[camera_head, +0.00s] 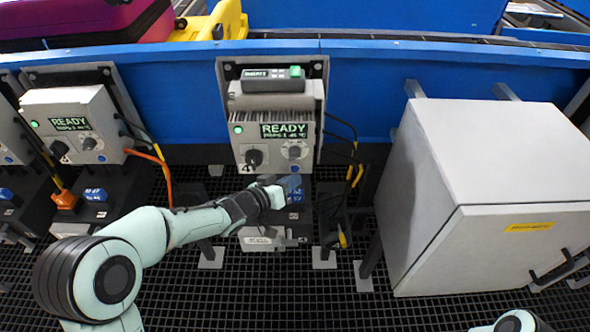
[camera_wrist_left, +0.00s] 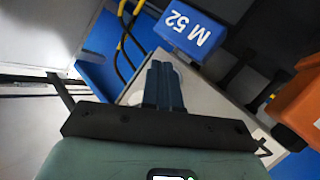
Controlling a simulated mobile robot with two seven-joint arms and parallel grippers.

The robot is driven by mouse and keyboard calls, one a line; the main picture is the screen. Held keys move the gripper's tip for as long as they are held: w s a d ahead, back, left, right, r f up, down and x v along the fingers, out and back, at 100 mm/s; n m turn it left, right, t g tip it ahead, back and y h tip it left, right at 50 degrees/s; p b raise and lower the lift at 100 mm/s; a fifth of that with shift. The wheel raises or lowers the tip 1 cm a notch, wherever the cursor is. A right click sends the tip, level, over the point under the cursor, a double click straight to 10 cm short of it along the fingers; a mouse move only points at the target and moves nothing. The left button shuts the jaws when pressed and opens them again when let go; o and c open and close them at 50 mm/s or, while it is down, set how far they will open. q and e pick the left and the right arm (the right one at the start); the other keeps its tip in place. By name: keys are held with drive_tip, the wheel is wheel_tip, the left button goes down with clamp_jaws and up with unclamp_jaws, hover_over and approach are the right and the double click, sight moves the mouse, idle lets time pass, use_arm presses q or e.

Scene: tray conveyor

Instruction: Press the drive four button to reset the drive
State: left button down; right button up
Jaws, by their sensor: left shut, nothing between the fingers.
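The drive four unit (camera_head: 274,128) is the grey box in the middle of the head view. Its green lamp is lit and its display (camera_head: 284,131) reads READY. A black knob (camera_head: 254,157) beside a "4" mark and a round grey dial (camera_head: 294,152) sit on its lower face. My left gripper (camera_head: 291,184) is shut and empty, just below that face, in front of a blue block. In the left wrist view its shut fingers (camera_wrist_left: 163,84) show over a pale grey panel (camera_wrist_left: 205,100). Contact with anything cannot be told. My right gripper is out of view.
A similar drive (camera_head: 72,122), also reading READY, stands left. A large grey cabinet (camera_head: 480,190) stands right. Black and yellow cables hang beside drive four. A blue block marked M 52 (camera_wrist_left: 190,35) and an orange part (camera_wrist_left: 300,100) lie near my left fingers.

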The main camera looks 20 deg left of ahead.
use_arm(q)
drive_tip(key=shift+s, duration=0.15)
drive_tip(key=s, duration=0.1)
drive_tip(key=s+d, duration=0.1)
drive_tip(key=s, duration=0.1)
drive_tip(key=s+b, duration=0.1)
drive_tip(key=shift+s+d, duration=0.25)
drive_tip(key=shift+s, duration=0.05)
idle(0.8)
